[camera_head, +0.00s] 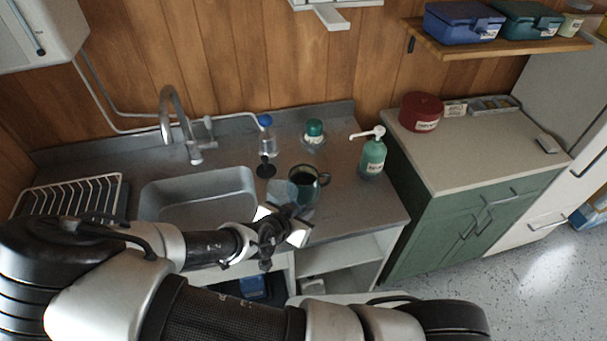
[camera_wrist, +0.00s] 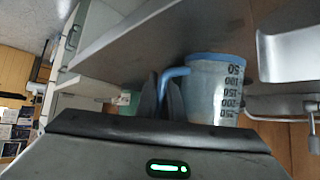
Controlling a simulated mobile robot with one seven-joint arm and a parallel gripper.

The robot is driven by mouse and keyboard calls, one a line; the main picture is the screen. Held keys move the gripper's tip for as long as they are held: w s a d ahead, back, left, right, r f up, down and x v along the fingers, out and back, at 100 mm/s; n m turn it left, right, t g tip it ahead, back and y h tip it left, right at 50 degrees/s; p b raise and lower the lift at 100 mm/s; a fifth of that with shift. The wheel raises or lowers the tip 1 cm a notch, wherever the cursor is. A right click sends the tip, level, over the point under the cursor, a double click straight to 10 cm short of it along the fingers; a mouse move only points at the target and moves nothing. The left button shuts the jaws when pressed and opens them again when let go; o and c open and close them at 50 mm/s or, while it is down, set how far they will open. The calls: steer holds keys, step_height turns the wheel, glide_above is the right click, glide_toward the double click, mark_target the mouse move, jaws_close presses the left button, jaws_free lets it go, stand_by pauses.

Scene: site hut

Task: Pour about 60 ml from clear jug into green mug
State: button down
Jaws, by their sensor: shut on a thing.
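The clear jug (camera_head: 283,190) is bluish and see-through, just left of the green mug in the head view. It shows large in the wrist view (camera_wrist: 215,92), with a blue band, a blue handle and dark graduation marks. The wrist picture is upside down; the jug looks roughly upright. My gripper (camera_head: 279,213) is shut on the jug's handle, its fingers on both sides in the wrist view (camera_wrist: 162,95). The green mug (camera_head: 311,190) stands on the counter, partly hidden behind the jug and gripper. I cannot tell the liquid level in either.
A blue-capped bottle (camera_head: 266,140), a black item (camera_head: 265,170) and a teal-lidded jar (camera_head: 314,133) stand behind. A green pump bottle (camera_head: 373,155) is right of the mug. The sink (camera_head: 200,190) and tap (camera_head: 172,115) are left. Counter (camera_head: 370,205) is bare at front right.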

steer(key=shift+t+h, duration=0.3)
steer(key=shift+a, duration=0.15)
steer(key=shift+a, duration=0.15)
steer(key=shift+a+f+t+b, duration=0.2)
steer(key=shift+t+b, duration=0.1)
steer(key=shift+b, duration=0.35)
steer(key=shift+a+t+b, duration=0.15)
steer(key=shift+t+b, duration=0.15)
steer(key=shift+b, duration=0.4)
steer(key=shift+s+a+r+h, duration=0.1)
steer(key=shift+a+r+h, duration=0.05)
steer(key=shift+r+h, duration=0.2)
steer(key=shift+a+t+h, duration=0.15)
steer(key=shift+t+h, duration=0.1)
steer(key=shift+t, duration=0.25)
